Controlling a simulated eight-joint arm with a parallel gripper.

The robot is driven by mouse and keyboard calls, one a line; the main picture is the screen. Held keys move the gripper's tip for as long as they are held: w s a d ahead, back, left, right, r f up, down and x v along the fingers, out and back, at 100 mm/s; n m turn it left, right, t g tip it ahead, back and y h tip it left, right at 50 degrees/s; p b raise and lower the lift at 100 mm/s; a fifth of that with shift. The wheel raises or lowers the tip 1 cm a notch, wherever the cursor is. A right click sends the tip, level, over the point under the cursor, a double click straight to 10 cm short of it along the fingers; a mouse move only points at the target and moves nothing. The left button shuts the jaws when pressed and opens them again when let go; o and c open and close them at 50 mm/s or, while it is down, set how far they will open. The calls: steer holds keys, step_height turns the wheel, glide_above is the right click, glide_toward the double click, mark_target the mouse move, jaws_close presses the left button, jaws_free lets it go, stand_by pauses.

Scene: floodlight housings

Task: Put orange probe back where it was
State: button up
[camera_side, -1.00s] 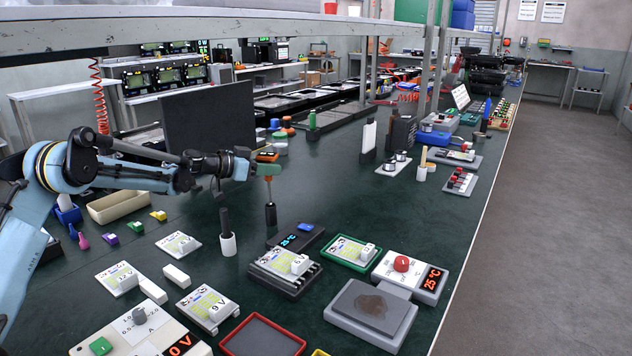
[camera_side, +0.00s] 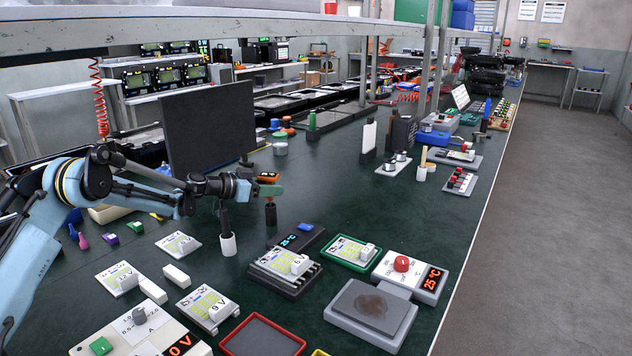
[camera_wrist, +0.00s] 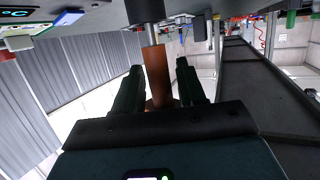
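The orange probe (camera_side: 269,177) stands upright between my gripper's (camera_side: 268,190) fingers, left of the middle in the side view. Its lower end reaches down to a small black upright holder (camera_side: 270,214). In the wrist view the orange handle (camera_wrist: 158,75) is between the two dark fingers of my gripper (camera_wrist: 160,75), which is shut on it. A short length of metal shaft shows between the handle and the dark holder (camera_wrist: 146,9). How deep the shaft sits in the holder is hidden.
A white cup with a dark handle (camera_side: 228,243) stands close on the left. A dark box with a blue display (camera_side: 294,239) is just in front of the holder. Meter blocks (camera_side: 285,271) fill the front. The green bench (camera_side: 335,190) to the right is fairly clear.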

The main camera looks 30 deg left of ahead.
steer(key=shift+o, duration=0.9)
steer(key=shift+r, duration=0.2)
steer(key=v, duration=1.1)
steer(key=s+d+r+n+g+y, duration=0.1)
steer(key=s+d+r+g, duration=0.2)
steer(key=s+d, duration=0.3)
steer(key=s+d+r+n+g, duration=0.15)
steer(key=s+d, duration=0.25)
steer(key=d, duration=0.4)
steer(key=s+d+f+n+g+y, duration=0.1)
steer(key=s+d+y, duration=0.1)
steer(key=s, duration=0.6)
steer(key=s+d+f+n+g+y, duration=0.1)
steer(key=s+d+y, duration=0.1)
steer(key=s, duration=0.6)
steer(key=shift+d+f+y, duration=0.15)
steer(key=shift+d+y, duration=0.15)
steer(key=shift+d, duration=0.25)
